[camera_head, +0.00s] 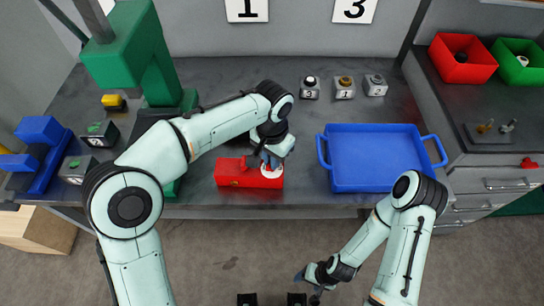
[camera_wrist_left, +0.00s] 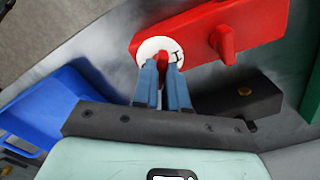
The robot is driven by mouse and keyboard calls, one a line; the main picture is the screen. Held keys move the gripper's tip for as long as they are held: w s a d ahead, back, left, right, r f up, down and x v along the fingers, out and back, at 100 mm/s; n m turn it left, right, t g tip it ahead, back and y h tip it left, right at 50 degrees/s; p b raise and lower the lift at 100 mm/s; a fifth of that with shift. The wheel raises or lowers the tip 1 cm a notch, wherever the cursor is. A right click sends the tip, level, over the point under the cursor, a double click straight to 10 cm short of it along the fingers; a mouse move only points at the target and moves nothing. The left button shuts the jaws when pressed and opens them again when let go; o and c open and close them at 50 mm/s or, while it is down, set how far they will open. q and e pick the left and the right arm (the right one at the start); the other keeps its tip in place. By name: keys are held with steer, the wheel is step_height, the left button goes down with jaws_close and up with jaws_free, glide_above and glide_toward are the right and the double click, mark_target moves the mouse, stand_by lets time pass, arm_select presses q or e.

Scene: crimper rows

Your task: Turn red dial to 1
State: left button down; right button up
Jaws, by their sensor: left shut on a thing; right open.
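A red block (camera_head: 230,174) lies on the dark table in the head view, left of the blue tray. On its right end is a white disc (camera_head: 271,171) with a dial knob. In the left wrist view the red block (camera_wrist_left: 258,22) shows a second red knob (camera_wrist_left: 225,42), and the white disc (camera_wrist_left: 150,47) carries a dark mark and a red dial knob (camera_wrist_left: 162,57). My left gripper (camera_head: 268,160) is shut on the red dial knob, its blue fingers (camera_wrist_left: 163,68) over the disc. My right gripper (camera_head: 308,280) is open and empty, low in front of the table.
A blue tray (camera_head: 375,187) stands right of the red block. Several small numbered blocks (camera_head: 344,88) stand behind it. A green machine (camera_head: 130,55) is at the left. Red (camera_head: 462,72) and green bins (camera_head: 510,72) are at the far right.

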arm_select(q)
steer(key=n, duration=1.1)
steer(key=shift+n, duration=0.3)
steer(key=n, duration=1.1)
stand_by(0.4)
steer(key=c, duration=1.2)
jaws_free()
steer(key=shift+o, duration=0.2)
steer(key=shift+r, duration=0.15)
